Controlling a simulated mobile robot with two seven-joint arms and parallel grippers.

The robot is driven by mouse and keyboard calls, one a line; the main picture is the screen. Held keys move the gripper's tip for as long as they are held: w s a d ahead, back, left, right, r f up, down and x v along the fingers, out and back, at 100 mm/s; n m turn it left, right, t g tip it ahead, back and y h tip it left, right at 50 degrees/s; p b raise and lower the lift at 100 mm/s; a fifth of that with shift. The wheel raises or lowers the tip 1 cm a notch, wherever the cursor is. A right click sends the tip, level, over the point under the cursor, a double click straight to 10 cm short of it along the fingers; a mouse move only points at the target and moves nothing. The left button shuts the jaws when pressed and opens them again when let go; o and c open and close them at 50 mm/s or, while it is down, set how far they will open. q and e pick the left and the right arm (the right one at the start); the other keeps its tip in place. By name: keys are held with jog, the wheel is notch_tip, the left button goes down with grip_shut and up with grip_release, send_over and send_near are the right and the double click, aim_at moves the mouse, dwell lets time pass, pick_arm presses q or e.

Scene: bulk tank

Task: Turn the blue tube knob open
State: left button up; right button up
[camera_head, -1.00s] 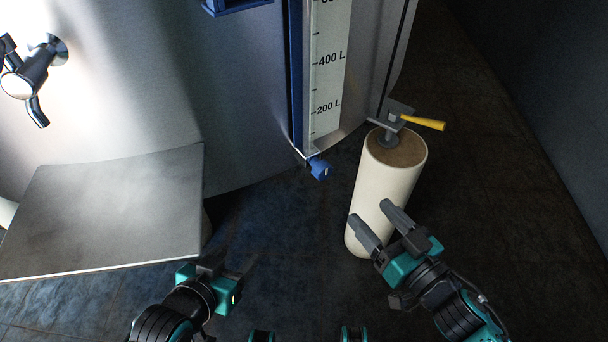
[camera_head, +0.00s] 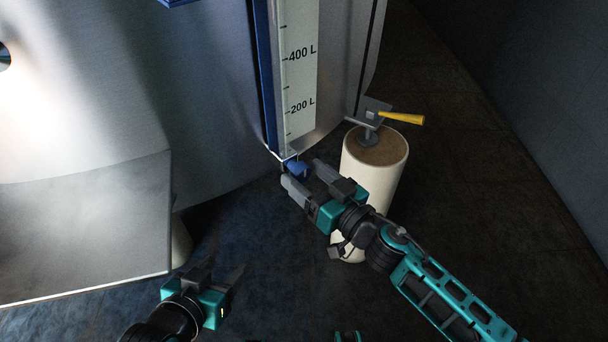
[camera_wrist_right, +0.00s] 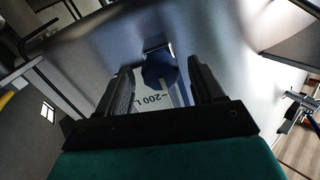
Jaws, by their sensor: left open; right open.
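The blue tube knob (camera_head: 298,168) sits at the foot of the level gauge (camera_head: 299,85) on the metal tank. My right gripper (camera_head: 306,177) is open, its fingers reaching toward the knob from the lower right. In the right wrist view the knob (camera_wrist_right: 159,70) shows between the two open fingers (camera_wrist_right: 160,82), near their tips. I cannot tell whether the fingers touch it. My left gripper (camera_head: 222,273) is open and empty, low in the head view, well away from the knob.
A cream cylinder (camera_head: 375,177) with a yellow-handled valve (camera_head: 400,118) stands right of the knob, behind my right arm. A flat metal platform (camera_head: 90,230) is at the left. The dark floor (camera_head: 260,245) between the grippers is clear.

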jog(key=shift+w+a, duration=0.4)
jog(key=shift+w, duration=0.05)
jog(key=shift+c, duration=0.5)
jog(key=c, duration=0.9)
jog(key=shift+c, duration=0.2)
